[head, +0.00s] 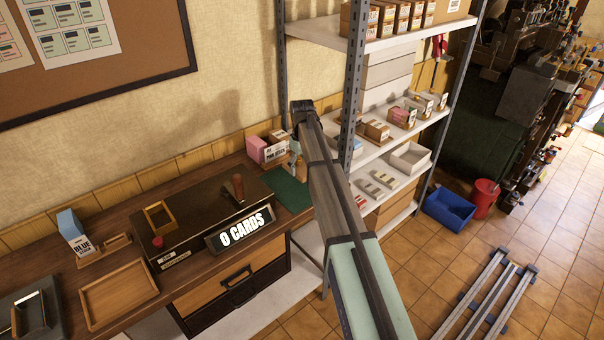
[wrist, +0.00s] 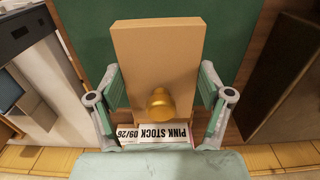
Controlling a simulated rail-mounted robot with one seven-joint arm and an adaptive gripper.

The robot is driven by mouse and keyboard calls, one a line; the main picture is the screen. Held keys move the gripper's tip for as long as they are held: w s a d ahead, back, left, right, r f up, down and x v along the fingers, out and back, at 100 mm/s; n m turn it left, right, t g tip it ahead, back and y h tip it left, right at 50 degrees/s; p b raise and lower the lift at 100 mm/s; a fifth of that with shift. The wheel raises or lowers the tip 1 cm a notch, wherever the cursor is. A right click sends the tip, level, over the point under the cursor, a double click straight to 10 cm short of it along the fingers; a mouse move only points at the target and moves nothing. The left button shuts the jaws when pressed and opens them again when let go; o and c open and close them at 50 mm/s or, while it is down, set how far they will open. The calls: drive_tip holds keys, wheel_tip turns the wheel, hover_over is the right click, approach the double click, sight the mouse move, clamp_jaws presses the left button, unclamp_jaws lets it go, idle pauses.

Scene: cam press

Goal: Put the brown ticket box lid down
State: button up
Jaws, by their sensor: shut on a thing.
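The brown lid (wrist: 152,55) is a flat tan rectangle with a round gold knob (wrist: 161,104), seen from above in the wrist view. My gripper (wrist: 160,80) is shut on it, one finger at each long side. The lid is over the green mat (wrist: 240,30); whether it touches the mat cannot be told.
The pink stock box (head: 262,150) stands beside my gripper at the wall; its label (wrist: 155,133) shows just past the lid. A shelf post (head: 352,95) stands close to my arm. The press with its "0 CARDS" sign (head: 240,230) is to the left.

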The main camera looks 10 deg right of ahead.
sight(302, 167)
drive_tip(key=shift+f+p, duration=0.6)
drive_tip(key=shift+f, duration=1.7)
drive_tip(key=shift+f, duration=0.15)
drive_tip(key=o, duration=1)
drive_tip(key=shift+o, duration=0.2)
wheel_tip(302, 167, up, 12)
drive_tip(key=b, duration=0.4)
